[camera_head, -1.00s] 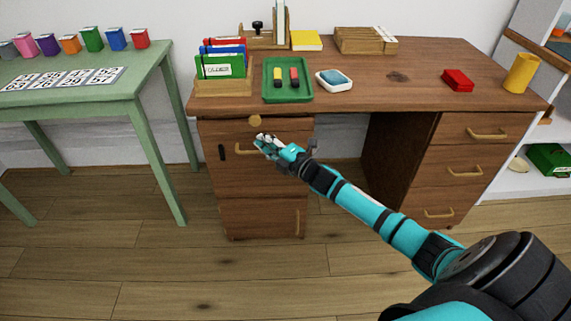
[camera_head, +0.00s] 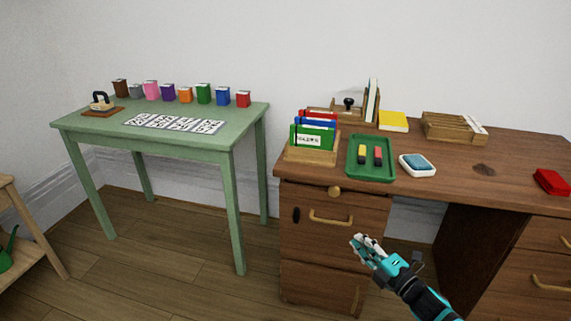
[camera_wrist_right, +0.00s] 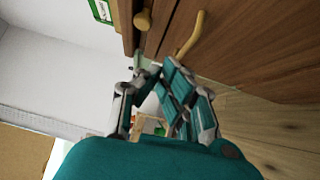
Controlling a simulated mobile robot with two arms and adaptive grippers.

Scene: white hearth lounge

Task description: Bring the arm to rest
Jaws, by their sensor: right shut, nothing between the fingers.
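My right gripper (camera_head: 362,243) is in front of the wooden desk's left drawer cabinet (camera_head: 325,264), below the desk top. It is shut and empty. In the right wrist view its fingers (camera_wrist_right: 150,75) point toward the cabinet, where a round knob (camera_wrist_right: 143,19) and a curved handle (camera_wrist_right: 190,36) show. I cannot tell whether it touches the cabinet. My left gripper is in neither view.
The brown desk (camera_head: 455,178) holds a green tray (camera_head: 371,174), a file box (camera_head: 312,155), a blue-topped pad (camera_head: 418,165) and a red item (camera_head: 551,181). A green table (camera_head: 219,142) with coloured boxes and printed cards stands left. Floor between them is clear.

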